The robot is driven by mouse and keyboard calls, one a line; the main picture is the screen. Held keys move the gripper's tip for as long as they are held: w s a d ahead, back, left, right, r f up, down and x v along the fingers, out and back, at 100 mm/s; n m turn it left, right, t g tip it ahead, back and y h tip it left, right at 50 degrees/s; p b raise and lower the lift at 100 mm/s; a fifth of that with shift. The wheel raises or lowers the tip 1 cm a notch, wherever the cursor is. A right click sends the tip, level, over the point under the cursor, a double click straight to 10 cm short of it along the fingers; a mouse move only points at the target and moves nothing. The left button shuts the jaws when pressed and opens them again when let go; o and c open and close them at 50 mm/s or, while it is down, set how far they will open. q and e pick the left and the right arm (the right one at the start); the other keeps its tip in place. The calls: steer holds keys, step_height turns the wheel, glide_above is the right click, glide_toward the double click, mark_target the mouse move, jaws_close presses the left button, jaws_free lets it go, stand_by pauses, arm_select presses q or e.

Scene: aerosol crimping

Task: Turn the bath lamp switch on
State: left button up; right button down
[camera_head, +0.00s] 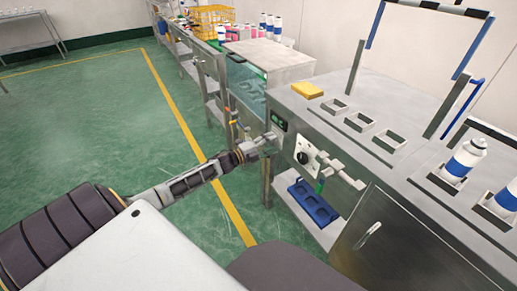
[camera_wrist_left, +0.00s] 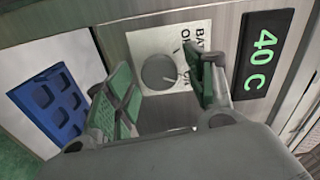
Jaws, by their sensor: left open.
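The bath switch is a round knob on a white plate (camera_head: 306,156) on the bench's front face. In the left wrist view the knob (camera_wrist_left: 159,72) is grey, and its plate carries partly hidden lettering that starts "BA". My left gripper (camera_head: 270,142) is beside the plate in the head view. In the left wrist view my left gripper (camera_wrist_left: 157,78) is open, its green-padded fingers on either side of the knob with visible space around it. I cannot tell the knob's setting or how far off the fingertips are. My right gripper is not in view.
A lit display (camera_wrist_left: 264,54) reads 40 C beside the plate. A grey fitting (camera_head: 343,172) sticks out right of the knob. A blue tray (camera_head: 313,202) lies on the shelf below. A yellow block (camera_head: 307,90) and white-and-blue cans (camera_head: 463,160) are on the bench top.

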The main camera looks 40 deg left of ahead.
arm_select(q)
steer(key=shift+s+a, duration=0.1)
steer(key=shift+s, duration=0.05)
steer(key=v, duration=1.1)
steer(key=shift+s, duration=0.25)
stand_by(0.5)
steer(key=shift+a+f, duration=0.1)
stand_by(0.6)
